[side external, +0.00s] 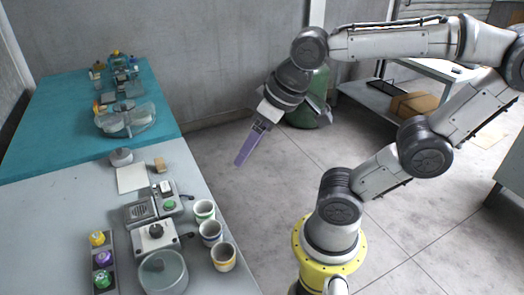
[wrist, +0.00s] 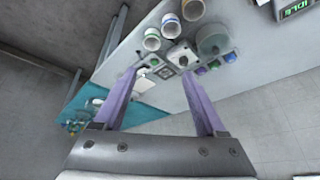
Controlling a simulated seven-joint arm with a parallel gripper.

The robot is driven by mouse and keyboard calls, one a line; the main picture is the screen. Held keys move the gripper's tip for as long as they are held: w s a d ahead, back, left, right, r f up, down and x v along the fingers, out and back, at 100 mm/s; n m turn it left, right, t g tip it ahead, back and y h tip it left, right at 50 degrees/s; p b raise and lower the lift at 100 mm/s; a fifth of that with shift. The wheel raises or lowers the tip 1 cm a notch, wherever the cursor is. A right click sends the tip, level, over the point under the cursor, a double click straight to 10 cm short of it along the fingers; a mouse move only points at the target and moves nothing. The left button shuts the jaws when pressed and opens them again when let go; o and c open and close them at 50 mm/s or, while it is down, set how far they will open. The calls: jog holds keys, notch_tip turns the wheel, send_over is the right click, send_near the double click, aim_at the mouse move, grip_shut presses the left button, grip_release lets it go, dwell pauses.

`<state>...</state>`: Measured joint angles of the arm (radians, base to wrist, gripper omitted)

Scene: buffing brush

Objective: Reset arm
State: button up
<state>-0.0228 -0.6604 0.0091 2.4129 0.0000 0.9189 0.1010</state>
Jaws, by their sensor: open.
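My gripper (side external: 249,144) hangs over the open floor to the right of the tables in the side view, pointing down and to the left. It is clear of every object. In the wrist view my gripper (wrist: 158,88) shows two purple fingers spread wide apart with nothing between them. My arm is raised and bent above its yellow base. No buffing brush can be made out clearly in either view.
A pale table (side external: 60,195) holds several cups (side external: 210,232), a glass bowl (side external: 163,272), a block with coloured knobs (side external: 102,260) and small machines (side external: 155,236). A teal table (side external: 60,115) stands behind. A green cylinder (side external: 312,105) and shelf (side external: 375,100) stand at the back.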

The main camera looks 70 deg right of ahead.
jog(key=shift+s+d+f+n, duration=0.1)
jog(key=shift+s+f+n, duration=0.1)
jog(key=shift+s+f, duration=0.25)
jog(key=shift+s+d+f+n, duration=0.1)
jog(key=shift+s+f+n, duration=0.15)
jog(key=shift+s, duration=0.4)
